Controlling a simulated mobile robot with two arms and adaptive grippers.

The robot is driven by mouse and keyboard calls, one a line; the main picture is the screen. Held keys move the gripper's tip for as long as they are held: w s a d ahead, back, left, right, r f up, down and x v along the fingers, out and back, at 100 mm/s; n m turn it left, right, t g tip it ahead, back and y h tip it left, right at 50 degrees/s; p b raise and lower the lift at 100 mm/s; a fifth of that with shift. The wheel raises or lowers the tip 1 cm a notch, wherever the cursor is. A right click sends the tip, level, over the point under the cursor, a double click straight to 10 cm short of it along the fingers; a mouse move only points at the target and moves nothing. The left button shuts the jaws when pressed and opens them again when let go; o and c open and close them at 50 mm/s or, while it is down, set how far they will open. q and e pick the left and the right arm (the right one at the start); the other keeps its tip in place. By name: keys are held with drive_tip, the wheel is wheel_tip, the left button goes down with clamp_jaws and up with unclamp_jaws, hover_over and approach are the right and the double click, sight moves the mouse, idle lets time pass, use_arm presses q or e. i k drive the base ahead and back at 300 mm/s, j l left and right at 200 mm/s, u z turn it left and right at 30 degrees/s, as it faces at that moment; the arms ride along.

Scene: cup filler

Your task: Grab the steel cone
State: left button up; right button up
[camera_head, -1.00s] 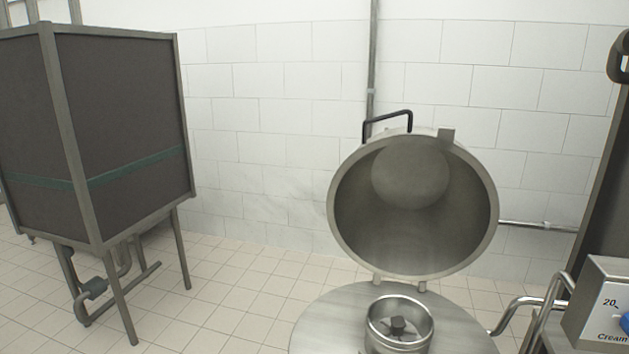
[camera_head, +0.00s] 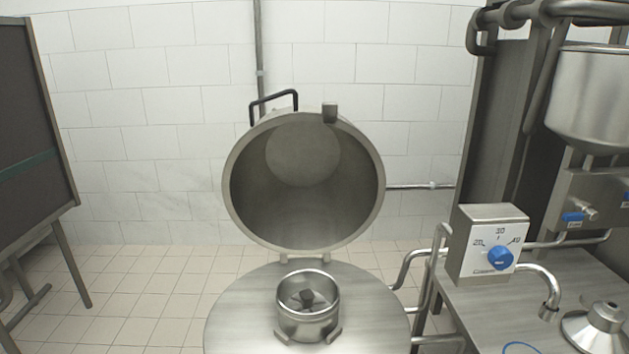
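A steel cone (camera_head: 597,325) stands on the steel counter at the lower right edge of the head view. It has a wide flared base and a narrow top with a small dark opening. Neither of my grippers shows in this view.
A round steel machine has its lid (camera_head: 304,215) hinged open and a short steel cylinder (camera_head: 308,306) on its top. A control box (camera_head: 488,245) with a blue knob and a curved spout (camera_head: 549,295) stand left of the cone. A steel hopper (camera_head: 590,100) hangs above.

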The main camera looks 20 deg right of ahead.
sight(598, 329)
drive_tip(key=z, duration=2.25)
drive_tip(key=i+l+u, duration=0.1)
drive_tip(key=l+u, duration=0.25)
drive_tip(key=l, duration=0.55)
